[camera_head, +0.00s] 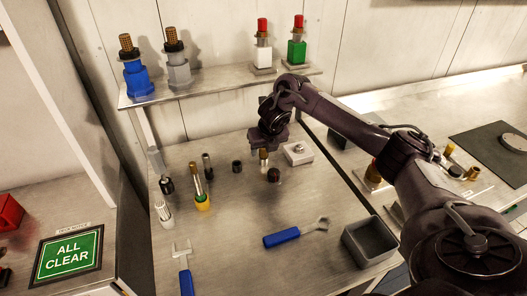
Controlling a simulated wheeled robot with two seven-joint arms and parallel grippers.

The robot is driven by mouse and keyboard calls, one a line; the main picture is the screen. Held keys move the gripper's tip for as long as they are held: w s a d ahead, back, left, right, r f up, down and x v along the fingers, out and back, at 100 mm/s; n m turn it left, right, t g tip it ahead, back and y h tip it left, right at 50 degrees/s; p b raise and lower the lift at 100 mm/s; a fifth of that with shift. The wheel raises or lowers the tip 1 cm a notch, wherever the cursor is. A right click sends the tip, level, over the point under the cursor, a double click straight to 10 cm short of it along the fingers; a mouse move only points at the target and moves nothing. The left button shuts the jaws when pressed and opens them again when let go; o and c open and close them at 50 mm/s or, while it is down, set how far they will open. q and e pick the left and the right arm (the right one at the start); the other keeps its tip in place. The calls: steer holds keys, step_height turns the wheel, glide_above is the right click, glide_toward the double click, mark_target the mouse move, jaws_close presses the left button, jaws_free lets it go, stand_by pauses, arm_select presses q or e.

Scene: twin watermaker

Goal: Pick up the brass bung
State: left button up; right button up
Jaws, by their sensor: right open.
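A small brass-coloured piece (264,155) stands upright on the metal bench, just below my right gripper (267,145). It may be the brass bung, but it is too small to be sure. My right gripper points down, and its fingers are hard to make out against the dark wrist. I cannot tell whether they are around the brass piece or above it. My left gripper is not in view.
Small dark caps (237,167) and a white block (298,153) stand close by. A blue-handled wrench (283,237) and a grey open box (370,242) lie nearer. A raised shelf (215,84) with several fittings is behind. More brass pieces (472,172) are at right, beyond my arm.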

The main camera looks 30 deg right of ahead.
steer(key=c, duration=1)
steer(key=shift+w+r, duration=0.1)
steer(key=shift+r, duration=0.55)
step_height(320, 180, up, 4)
steer(key=shift+r+b, duration=0.25)
steer(key=shift+b, duration=0.15)
step_height(320, 180, up, 14)
steer(key=p, duration=0.7)
steer(key=shift+r, duration=0.1)
